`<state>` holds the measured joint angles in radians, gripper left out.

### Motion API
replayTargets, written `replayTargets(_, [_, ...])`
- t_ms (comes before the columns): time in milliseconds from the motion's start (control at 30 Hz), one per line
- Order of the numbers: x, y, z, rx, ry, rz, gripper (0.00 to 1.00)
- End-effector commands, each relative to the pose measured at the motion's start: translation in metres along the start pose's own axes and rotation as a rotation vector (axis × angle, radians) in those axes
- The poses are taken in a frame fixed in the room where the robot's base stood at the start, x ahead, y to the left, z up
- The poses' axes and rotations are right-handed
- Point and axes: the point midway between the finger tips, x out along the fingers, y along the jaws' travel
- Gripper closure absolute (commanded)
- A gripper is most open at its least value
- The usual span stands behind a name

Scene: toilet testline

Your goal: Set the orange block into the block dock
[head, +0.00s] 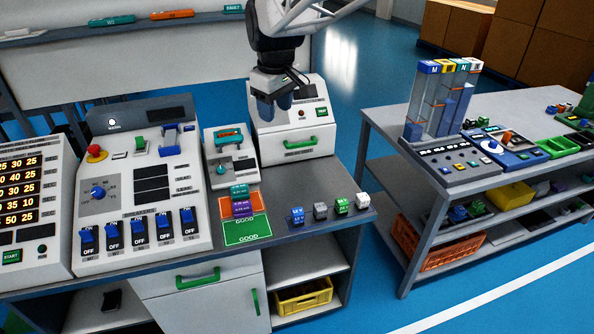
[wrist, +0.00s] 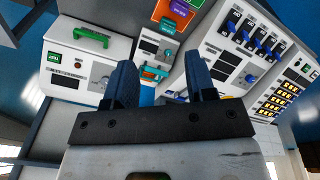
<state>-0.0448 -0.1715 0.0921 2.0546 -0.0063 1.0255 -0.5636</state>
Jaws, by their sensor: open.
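No block dock is clearly marked. A small white unit (head: 231,158) on the bench has a teal piece (head: 228,135) on its upper face; it also shows in the wrist view (wrist: 147,48). My gripper (head: 275,107) is open and empty, with blue fingers pointing down. It hangs in front of the white box with a green handle, apart from the orange block. The wrist view shows its spread fingers (wrist: 160,72).
The white box (head: 290,130) stands right of the small unit. A switch panel (head: 140,185) stands left. Purple and teal pieces (head: 241,200) are by orange and green cards. Small blocks (head: 320,211) line the bench's front. A second table (head: 460,185) is at right.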

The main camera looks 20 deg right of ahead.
Motion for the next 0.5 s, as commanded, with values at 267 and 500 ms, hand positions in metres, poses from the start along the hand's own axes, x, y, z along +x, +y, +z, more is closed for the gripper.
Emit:
replayTargets(267, [-0.004, -0.036, 0.070, 0.160, 0.020, 0.014, 0.49])
replayTargets(500, [0.001, -0.068, 0.129, 0.299, 0.038, 0.024, 0.49])
